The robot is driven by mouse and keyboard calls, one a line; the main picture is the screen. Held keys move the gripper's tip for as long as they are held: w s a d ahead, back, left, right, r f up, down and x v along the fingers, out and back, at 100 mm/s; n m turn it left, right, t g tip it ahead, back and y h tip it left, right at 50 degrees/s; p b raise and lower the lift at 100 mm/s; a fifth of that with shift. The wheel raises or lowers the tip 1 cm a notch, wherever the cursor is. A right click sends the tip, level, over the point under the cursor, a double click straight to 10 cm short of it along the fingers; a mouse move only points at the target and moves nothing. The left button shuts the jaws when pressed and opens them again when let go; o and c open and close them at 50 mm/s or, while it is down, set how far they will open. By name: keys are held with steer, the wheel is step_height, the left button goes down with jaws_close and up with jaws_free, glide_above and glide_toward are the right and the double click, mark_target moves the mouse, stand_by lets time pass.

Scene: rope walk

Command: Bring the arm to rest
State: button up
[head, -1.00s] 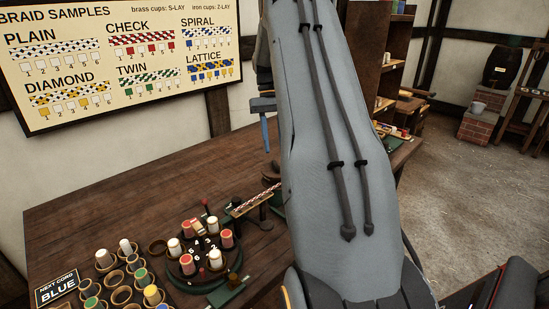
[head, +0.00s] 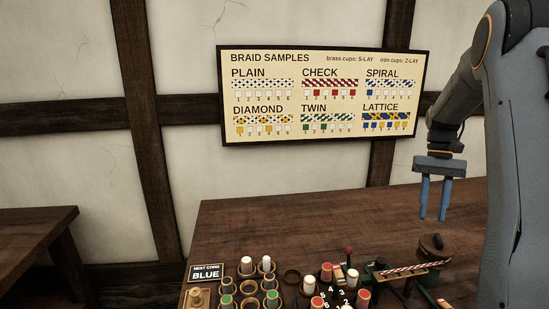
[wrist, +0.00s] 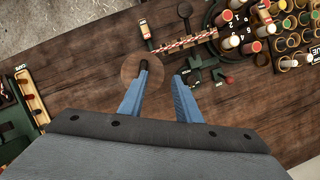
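My gripper (head: 434,198) hangs over the right part of the wooden table, with its two blue fingers pointing down and apart. In the wrist view my gripper (wrist: 164,73) is open, and nothing shows between its fingers. A round wooden disc with a dark knob (wrist: 141,68) lies below, by the left fingertip; the gripper seems to be above it. My arm comes down along the right side of the head view and hides the table's right end.
A braiding disc with red and white bobbins (head: 336,285) stands near the table front. A red-and-white cord (head: 405,271) lies beside it. Several bobbins in cups stand by the NEXT CORD BLUE sign (head: 206,272). The table's back (head: 300,225) is clear. A BRAID SAMPLES board (head: 320,93) hangs behind.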

steer(key=s+a+f+n+t, duration=0.1)
steer(key=s+a+f, duration=0.1)
steer(key=s+a, duration=0.4)
steer(key=s+a+f+n+t+h, duration=0.1)
steer(key=s+a, duration=0.5)
steer(key=a, duration=0.7)
steer(key=s+a+f+n+t, duration=0.2)
steer(key=s+a, duration=0.4)
steer(key=a, duration=0.4)
steer(key=shift+s+a+f+n+t, duration=0.15)
steer(key=shift+s+f+n+t, duration=0.15)
steer(key=shift+f+t, duration=0.3)
steer(key=shift+w, duration=0.1)
